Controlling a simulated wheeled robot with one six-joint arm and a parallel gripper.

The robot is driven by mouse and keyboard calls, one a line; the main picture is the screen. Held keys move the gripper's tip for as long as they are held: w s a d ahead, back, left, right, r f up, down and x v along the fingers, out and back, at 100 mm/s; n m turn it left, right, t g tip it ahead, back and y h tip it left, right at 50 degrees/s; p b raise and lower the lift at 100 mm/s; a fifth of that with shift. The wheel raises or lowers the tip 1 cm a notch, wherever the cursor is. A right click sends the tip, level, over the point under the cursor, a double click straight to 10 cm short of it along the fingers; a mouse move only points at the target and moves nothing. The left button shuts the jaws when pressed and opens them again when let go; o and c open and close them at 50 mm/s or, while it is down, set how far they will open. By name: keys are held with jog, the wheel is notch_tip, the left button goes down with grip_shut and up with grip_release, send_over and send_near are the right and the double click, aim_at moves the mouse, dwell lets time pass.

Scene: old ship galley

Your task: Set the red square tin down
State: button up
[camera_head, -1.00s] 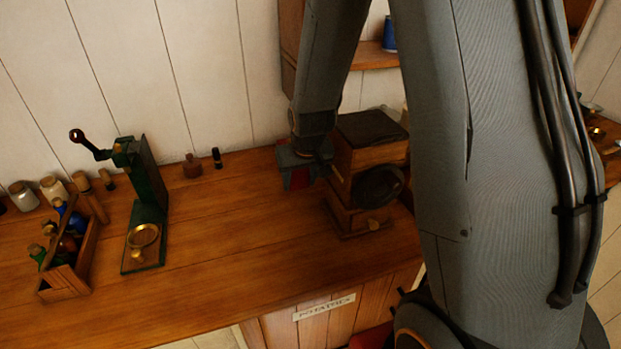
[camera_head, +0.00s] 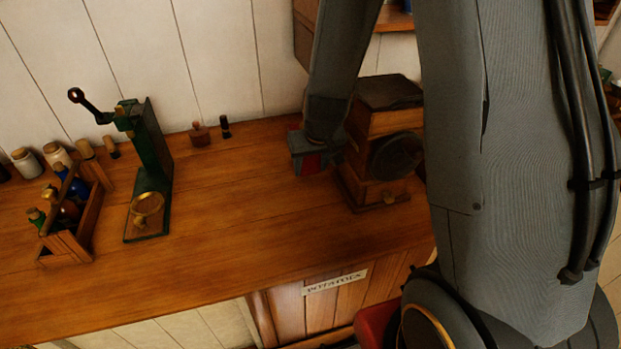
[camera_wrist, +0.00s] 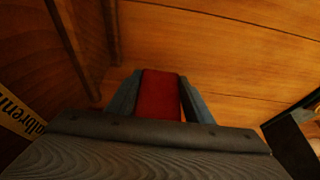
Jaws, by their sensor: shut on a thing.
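The red square tin (camera_wrist: 160,95) is between the two fingers of my gripper (camera_wrist: 160,100) in the wrist view. My gripper is shut on it, with a finger against each side. In the head view, a red patch of the tin (camera_head: 311,164) shows at my gripper (camera_head: 318,158), in front of the wall and just left of the wooden grinder. The counter (camera_head: 240,240) lies below the tin. I cannot tell whether the tin touches the counter. Most of the tin is hidden by the gripper and arm.
The wooden grinder (camera_head: 385,130) with a dark round wheel stands close on the right. A green press (camera_head: 148,170) and a wooden carrier of bottles (camera_head: 75,245) stand left. A small brown bottle (camera_head: 199,135) is near the wall. The middle counter is clear.

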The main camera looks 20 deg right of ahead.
jog(key=shift+f+b, duration=1.9)
jog(key=shift+b, duration=0.25)
jog(key=shift+f, duration=0.1)
jog(key=o, duration=1.3)
jog(key=shift+c, duration=0.2)
